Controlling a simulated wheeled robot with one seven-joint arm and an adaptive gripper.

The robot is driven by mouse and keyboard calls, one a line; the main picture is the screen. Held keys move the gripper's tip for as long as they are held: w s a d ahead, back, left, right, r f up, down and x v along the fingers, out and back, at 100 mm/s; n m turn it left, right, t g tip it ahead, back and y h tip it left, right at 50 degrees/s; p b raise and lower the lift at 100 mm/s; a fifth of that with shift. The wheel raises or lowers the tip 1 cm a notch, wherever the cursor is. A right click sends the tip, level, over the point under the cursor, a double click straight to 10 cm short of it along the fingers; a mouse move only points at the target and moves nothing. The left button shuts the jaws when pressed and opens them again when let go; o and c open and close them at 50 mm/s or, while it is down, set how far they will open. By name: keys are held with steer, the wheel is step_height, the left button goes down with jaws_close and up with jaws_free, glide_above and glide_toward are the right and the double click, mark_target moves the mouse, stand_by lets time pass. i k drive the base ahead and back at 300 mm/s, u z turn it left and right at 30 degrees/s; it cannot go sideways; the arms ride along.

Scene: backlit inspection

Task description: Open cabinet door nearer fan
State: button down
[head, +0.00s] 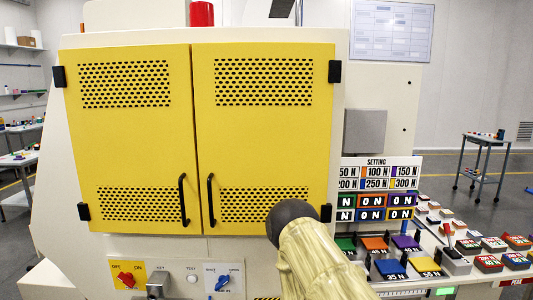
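A cream cabinet has two yellow doors, a left door (130,140) and a right door (264,130). Both have perforated panels at top and bottom and look closed, with a thin dark seam between them. The left door's black upright handle (183,200) and the right door's black handle (211,204) stand close together beside the seam. Black hinges sit at the outer edges. I cannot make out a fan. A pale yellow ribbed shape with a dark round end, seemingly part of my arm, covers the right door's lower right corner. My gripper's fingers do not show.
Below the doors is a panel with a red switch (126,281) and a blue switch (222,282). At right, a bench holds several coloured blocks beside a setting sign (376,171). A grey cart (484,153) stands farther right. A red cylinder (202,14) tops the cabinet.

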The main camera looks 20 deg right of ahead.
mark_target(264, 112)
steer(key=z, duration=1.85)
steer(key=k, duration=0.85)
steer(key=u, duration=1.8)
